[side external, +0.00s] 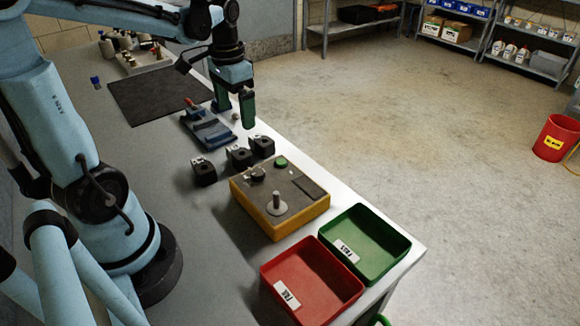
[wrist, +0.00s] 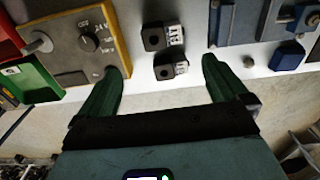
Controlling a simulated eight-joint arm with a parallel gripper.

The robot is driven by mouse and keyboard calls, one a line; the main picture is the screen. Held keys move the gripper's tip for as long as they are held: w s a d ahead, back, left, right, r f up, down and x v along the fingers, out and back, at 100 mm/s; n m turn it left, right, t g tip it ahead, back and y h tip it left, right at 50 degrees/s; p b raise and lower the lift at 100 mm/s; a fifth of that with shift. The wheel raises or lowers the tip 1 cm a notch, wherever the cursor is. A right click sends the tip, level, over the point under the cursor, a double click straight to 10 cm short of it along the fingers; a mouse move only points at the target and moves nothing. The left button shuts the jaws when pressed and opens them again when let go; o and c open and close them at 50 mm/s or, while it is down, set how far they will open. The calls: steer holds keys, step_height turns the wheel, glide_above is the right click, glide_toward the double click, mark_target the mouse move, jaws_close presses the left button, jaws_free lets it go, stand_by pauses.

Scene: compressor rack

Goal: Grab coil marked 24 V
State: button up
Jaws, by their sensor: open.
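Three small black coils with white labels stand in a loose row on the bench: a left one (side external: 204,173), a middle one (side external: 239,158) and a right one (side external: 262,147). In the wrist view two coils show, an upper one (wrist: 155,38) and a lower one (wrist: 165,72). Their labels are too small or blurred to read surely, so I cannot tell which is marked 24 V. My gripper (side external: 234,112) is open and empty, above the bench near the blue fixture. In the wrist view its green fingers (wrist: 163,68) spread on either side of the lower coil, apart from it.
A yellow test box (side external: 280,200) with a knob and a post stands near the coils. A green bin (side external: 397,257) and a red bin (side external: 345,290) sit at the bench's near end. A blue fixture (side external: 208,130) and dark mat (side external: 155,97) lie farther back.

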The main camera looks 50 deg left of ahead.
glide_above(237, 150)
steer(key=f, duration=0.7)
steer(key=shift+w+d, duration=0.2)
steer(key=shift+s+a+f, duration=0.1)
steer(key=shift+f, duration=1.2)
steer(key=shift+a+f, duration=0.1)
steer(key=shift+f, duration=1.2)
steer(key=shift+c, duration=0.5)
